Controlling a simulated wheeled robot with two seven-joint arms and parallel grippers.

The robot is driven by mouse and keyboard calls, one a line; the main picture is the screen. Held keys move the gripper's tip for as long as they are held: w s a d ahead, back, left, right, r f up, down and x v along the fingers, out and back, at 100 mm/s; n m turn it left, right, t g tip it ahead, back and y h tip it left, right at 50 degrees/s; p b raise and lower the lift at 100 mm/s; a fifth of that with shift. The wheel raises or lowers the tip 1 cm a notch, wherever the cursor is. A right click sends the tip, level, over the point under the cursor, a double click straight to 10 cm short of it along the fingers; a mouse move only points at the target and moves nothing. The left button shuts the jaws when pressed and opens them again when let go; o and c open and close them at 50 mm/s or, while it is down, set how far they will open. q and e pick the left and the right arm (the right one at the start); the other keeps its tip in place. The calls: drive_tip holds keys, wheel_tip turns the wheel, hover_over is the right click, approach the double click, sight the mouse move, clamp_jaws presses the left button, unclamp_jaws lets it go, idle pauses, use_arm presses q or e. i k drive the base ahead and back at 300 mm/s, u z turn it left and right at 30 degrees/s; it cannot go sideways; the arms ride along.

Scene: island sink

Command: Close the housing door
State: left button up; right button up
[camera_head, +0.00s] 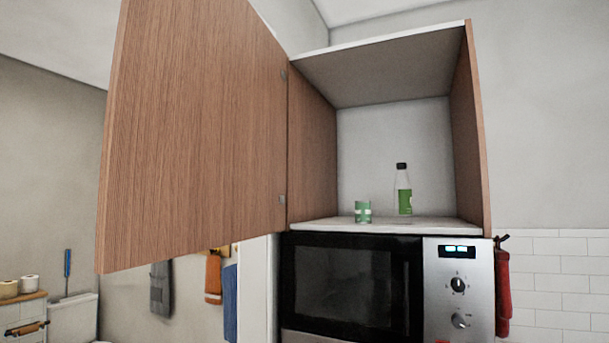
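The housing is a wall cabinet (466,130) with wood-coloured sides above a microwave. Its wooden door (195,135) is hinged on the left side and stands wide open, swung out to the left and toward me. Two hinges show at the door's right edge. The cabinet's inside is exposed. A green can (363,212) and a clear bottle with a green label and black cap (403,190) stand on its white bottom shelf. Neither of my grippers is in the head view.
A microwave (350,287) with a lit display sits directly below the cabinet. Towels (161,288) hang at the lower left, beyond the door. The space in front of the cabinet opening looks clear.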

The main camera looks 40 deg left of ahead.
sight(193, 159)
drive_tip(key=k, duration=0.5)
drive_tip(key=u, duration=2.25)
drive_tip(key=i, duration=1.6)
drive_tip(key=z, duration=0.7)
drive_tip(key=k, duration=0.2)
drive_tip(key=u, duration=0.2)
